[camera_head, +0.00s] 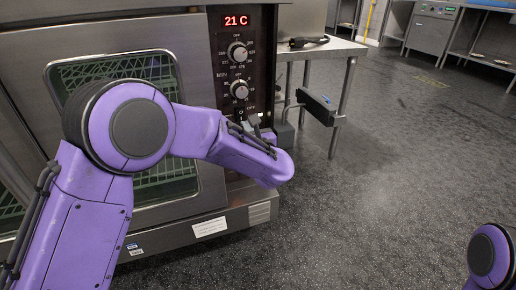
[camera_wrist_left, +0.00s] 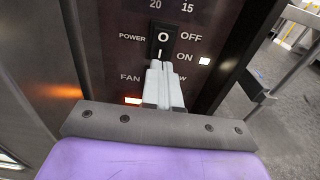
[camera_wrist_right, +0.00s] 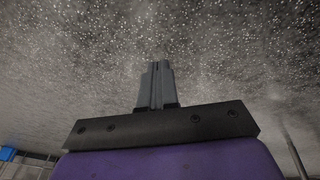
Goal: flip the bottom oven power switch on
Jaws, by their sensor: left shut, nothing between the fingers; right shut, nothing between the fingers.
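The oven (camera_head: 190,40) stands at the left in the head view, with a dark control panel (camera_head: 229,68) and a red display reading 21 C. In the left wrist view the black power switch (camera_wrist_left: 161,41) sits beside the labels POWER, OFF and ON. My left gripper (camera_wrist_left: 163,64) is shut and empty, its fingertips at the lower edge of the switch; I cannot tell if they touch. In the head view my left arm hides most of the switch area. My right gripper (camera_wrist_right: 157,66) is shut and empty, over the floor.
A metal table (camera_head: 325,48) with a dark tool (camera_head: 308,41) on it stands right of the oven. A handle-like bar (camera_head: 317,105) juts out beside the panel. Grey floor (camera_head: 400,150) at the right is open.

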